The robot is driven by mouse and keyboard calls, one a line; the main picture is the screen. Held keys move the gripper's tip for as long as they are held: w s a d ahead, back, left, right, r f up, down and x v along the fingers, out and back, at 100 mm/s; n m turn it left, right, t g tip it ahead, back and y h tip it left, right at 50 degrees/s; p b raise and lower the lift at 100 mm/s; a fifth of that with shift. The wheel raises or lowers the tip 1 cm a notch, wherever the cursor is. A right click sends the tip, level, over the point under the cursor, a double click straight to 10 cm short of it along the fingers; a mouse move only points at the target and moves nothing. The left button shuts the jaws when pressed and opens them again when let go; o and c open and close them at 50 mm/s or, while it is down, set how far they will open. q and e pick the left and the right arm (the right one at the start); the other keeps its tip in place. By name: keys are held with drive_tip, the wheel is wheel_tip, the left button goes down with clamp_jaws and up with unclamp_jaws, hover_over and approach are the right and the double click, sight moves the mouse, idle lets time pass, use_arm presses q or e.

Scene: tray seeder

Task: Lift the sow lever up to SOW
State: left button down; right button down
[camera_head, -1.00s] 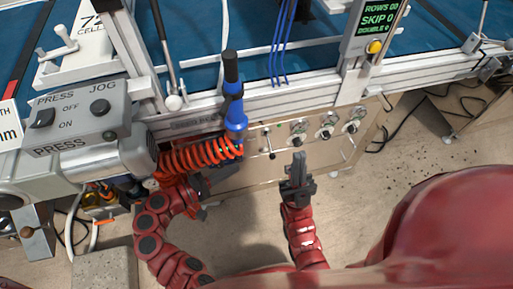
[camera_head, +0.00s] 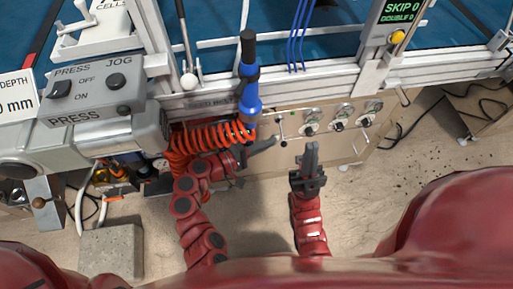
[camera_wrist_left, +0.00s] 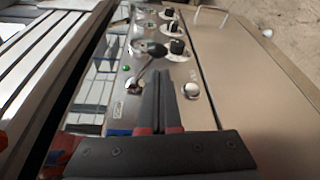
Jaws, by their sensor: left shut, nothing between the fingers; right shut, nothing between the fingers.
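The sow lever (camera_wrist_left: 143,67), a thin metal arm with a dark knob, stands out from the grey control panel in the left wrist view. It is small in the head view (camera_head: 282,129), on the front panel just right of the orange coiled hose. My left gripper (camera_head: 272,142) is shut and empty, close to the lever. In the left wrist view its fingertips (camera_wrist_left: 162,74) are just short of the knob, and I cannot tell whether they touch. My right gripper (camera_head: 311,149) is shut and empty, pointing up in front of the panel, right of the lever.
Several black knobs (camera_head: 310,126) sit on the panel right of the lever. An orange coiled hose (camera_head: 207,137) and a blue-handled tool (camera_head: 248,90) hang above my left forearm. A grey switch box (camera_head: 90,88) stands at left. The floor before the panel is clear.

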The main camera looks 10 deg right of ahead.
use_arm(q)
drive_tip(key=shift+w+d, duration=0.15)
drive_tip(key=shift+d, duration=0.25)
drive_tip(key=r+n+p, duration=0.1)
drive_tip(key=p, duration=0.3)
drive_tip(key=r+n+g+p, duration=0.1)
drive_tip(key=n+p, duration=0.1)
drive_tip(key=p, duration=0.2)
drive_tip(key=s+r+n+g+y+p, duration=0.1)
drive_tip(key=p, duration=0.4)
drive_tip(key=shift+r+n, duration=0.4)
idle(0.4)
drive_tip(key=shift+r+p, duration=0.25)
drive_tip(key=shift+p, duration=0.05)
idle(1.1)
drive_tip(key=shift+a, duration=0.1)
idle(1.1)
